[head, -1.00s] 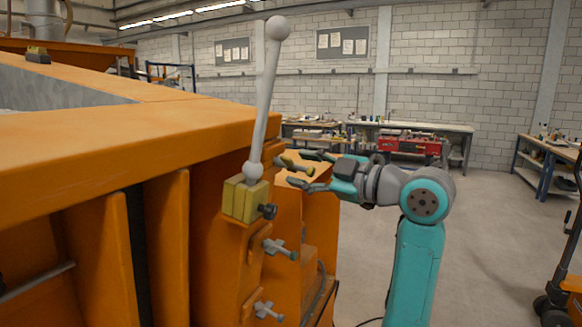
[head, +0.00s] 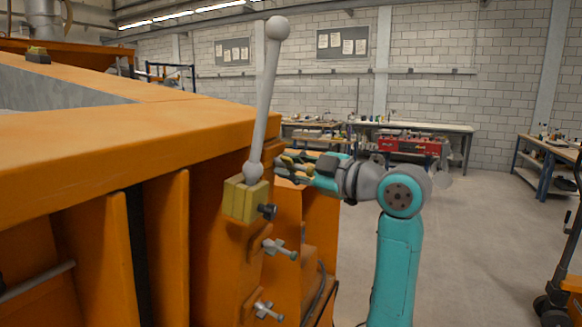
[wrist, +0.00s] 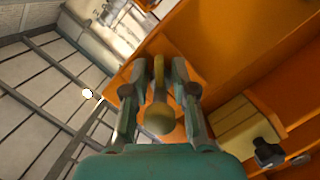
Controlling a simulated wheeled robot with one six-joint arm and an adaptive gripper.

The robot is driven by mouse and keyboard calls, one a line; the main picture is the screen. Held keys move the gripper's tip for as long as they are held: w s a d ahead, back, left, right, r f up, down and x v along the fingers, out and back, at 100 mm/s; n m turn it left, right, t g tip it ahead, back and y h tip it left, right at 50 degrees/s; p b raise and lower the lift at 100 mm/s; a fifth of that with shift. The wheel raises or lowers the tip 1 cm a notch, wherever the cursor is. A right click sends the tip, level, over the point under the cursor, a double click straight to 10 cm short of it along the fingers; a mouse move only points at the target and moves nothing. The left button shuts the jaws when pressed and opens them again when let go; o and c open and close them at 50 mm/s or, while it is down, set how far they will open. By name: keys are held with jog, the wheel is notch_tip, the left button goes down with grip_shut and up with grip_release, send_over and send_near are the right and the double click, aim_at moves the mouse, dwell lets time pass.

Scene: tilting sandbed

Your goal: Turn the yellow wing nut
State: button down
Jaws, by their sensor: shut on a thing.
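The yellow wing nut (head: 288,160) is on the far side of the lever's yellow block, by the orange frame, and is partly hidden by my fingers in the head view. In the wrist view the wing nut (wrist: 158,118) lies between my two fingers, its rounded end toward the camera. My gripper (head: 284,170) is shut on it, one finger on each side; it also shows in the wrist view (wrist: 160,82).
A grey lever (head: 266,100) with a ball top rises from a yellow block (head: 244,200) with a black knob (head: 267,211), close left of my gripper. Two grey wing-shaped clamps (head: 280,248) (head: 267,310) sit below on the orange frame (head: 120,140).

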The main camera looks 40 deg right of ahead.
jog(key=m+y, duration=0.1)
jog(key=m, duration=0.2)
jog(key=shift+g, duration=0.4)
jog(key=m+y, duration=0.1)
jog(key=m, duration=0.2)
jog(key=shift+a+f+g, duration=0.1)
jog(key=shift+a+g, duration=0.05)
jog(key=shift+g, duration=0.25)
jog(key=m+y, duration=0.1)
jog(key=m, duration=0.1)
jog(key=shift+a+m+y, duration=0.1)
jog(key=shift+m+y, duration=0.2)
jog(key=m+y, duration=0.1)
jog(key=m, duration=0.1)
jog(key=shift+s+a+m+g, duration=0.1)
jog(key=shift+m+g, duration=0.2)
jog(key=m+y, duration=0.2)
jog(key=m, duration=0.2)
jog(key=shift+a, duration=0.1)
jog(key=m, duration=0.1)
jog(key=m+y, duration=0.1)
jog(key=m, duration=0.3)
jog(key=shift+r+y, duration=0.25)
jog(key=shift+y, duration=0.15)
jog(key=shift+m, duration=0.4)
